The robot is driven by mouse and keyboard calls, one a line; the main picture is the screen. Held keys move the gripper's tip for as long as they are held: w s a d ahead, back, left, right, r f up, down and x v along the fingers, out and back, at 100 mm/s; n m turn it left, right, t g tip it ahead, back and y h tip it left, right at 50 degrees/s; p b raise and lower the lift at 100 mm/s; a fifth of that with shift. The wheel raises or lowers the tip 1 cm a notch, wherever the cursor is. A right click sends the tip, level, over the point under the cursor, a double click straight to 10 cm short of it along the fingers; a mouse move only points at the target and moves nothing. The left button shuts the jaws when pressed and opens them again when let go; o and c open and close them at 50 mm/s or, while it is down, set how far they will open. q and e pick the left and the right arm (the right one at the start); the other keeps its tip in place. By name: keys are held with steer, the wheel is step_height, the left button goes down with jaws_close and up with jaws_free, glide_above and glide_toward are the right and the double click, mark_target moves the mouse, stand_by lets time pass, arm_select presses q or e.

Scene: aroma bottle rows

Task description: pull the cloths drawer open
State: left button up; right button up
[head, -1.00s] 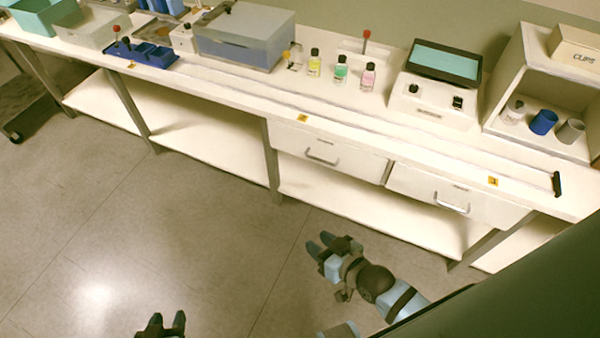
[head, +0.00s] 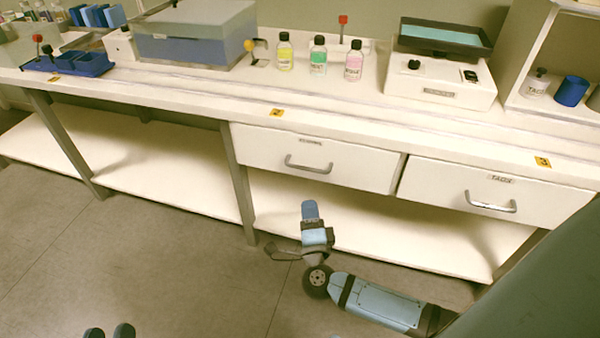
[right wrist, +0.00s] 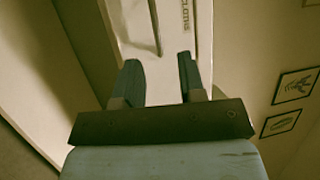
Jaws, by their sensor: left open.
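The cloths drawer (head: 260,150) is the left white drawer under the worktop, with a grey bar handle (head: 308,166). It is shut. Its label is too small to read in the head view, but the right wrist view shows a drawer front (right wrist: 203,30) marked CLOTHS ahead of the fingers. My right gripper (head: 311,212) is in front of and below this handle in the head view, apart from it. Its two fingers stand apart and empty in the right wrist view (right wrist: 160,82). My left gripper (head: 110,332) is open at the bottom edge, mostly cut off.
The tags drawer (head: 440,184), also shut, is to the right. Bottles (head: 319,58), a grey box (head: 195,35) and a white device (head: 440,88) stand on the worktop. A low shelf (head: 400,235) runs beneath the drawers. The floor (head: 150,260) at left is clear.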

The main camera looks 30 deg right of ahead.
mark_target(303, 168)
steer(key=shift+f+b+x, duration=0.15)
steer(key=shift+b+x, duration=0.4)
steer(key=shift+x, duration=1.85)
steer(key=shift+f+b+x, duration=0.2)
steer(key=shift+b+x, duration=0.4)
steer(key=shift+x, duration=1.8)
steer(key=shift+f+b+x, duration=0.15)
steer(key=shift+b+x, duration=0.4)
steer(key=shift+x, duration=1.8)
arm_select(q)
steer(key=shift+w+d+r+t+h, duration=0.1)
steer(key=shift+d+r+t+h, duration=0.5)
steer(key=shift+d+r+h, duration=0.25)
arm_select(e)
steer(key=shift+w, duration=0.1)
arm_select(q)
steer(key=shift+r, duration=0.1)
arm_select(e)
jaws_close()
